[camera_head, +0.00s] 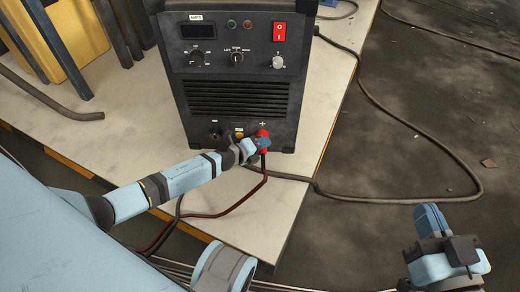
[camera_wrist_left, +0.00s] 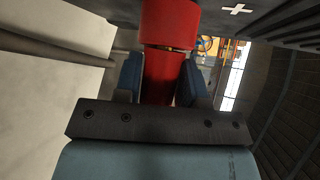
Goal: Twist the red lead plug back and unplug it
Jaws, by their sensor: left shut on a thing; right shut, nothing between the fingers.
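The red lead plug (camera_head: 263,145) sits at the red plus socket (camera_head: 263,132) low on the right of the dark welding machine's front (camera_head: 238,100). My left gripper (camera_head: 258,144) is shut on the plug. In the left wrist view the red plug (camera_wrist_left: 168,75) stands between the two blue fingers, with a thin brassy line between it and the red part above (camera_wrist_left: 170,22). How deep the plug sits is hidden. My right gripper (camera_head: 431,220) is shut and empty, out over the floor at the lower right.
A dark red lead (camera_head: 235,205) runs down from the plug across the pale bench top (camera_head: 250,225). A black cable (camera_head: 370,95) loops over the dark floor at the right. A yellow case (camera_head: 68,38) and dark bars stand at the upper left.

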